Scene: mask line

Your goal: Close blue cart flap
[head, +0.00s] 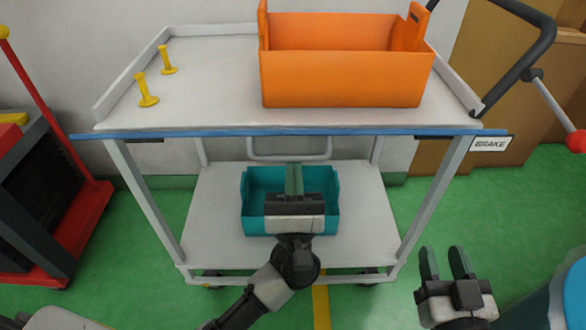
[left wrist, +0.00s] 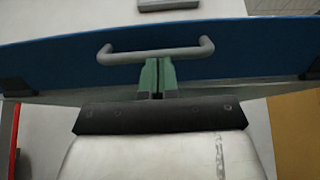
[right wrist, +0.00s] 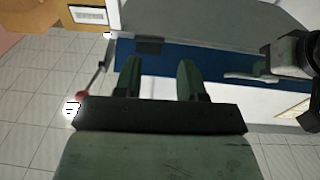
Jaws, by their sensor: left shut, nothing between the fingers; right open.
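The blue flap (head: 370,131) shows as a thin strip along the front edge of the cart's top in the head view. The left wrist view shows its broad blue face (left wrist: 255,50) with a grey bar handle (left wrist: 135,56). The handle also shows below the strip in the head view (head: 262,157). My left gripper (head: 294,166) is shut and empty, its fingertips close to the handle; I cannot tell whether they touch. My right gripper (head: 446,250) is open and empty, lower right of the cart. The right wrist view shows the flap (right wrist: 218,62) beyond its fingers.
On the white cart (head: 205,80) stand an orange bin (head: 340,80) and two yellow pegs (head: 147,90). A teal bin (head: 330,190) sits on the lower shelf, partly behind my left gripper. A red-framed rack (head: 85,215) stands at left. A dark handle (head: 520,65) rises at right.

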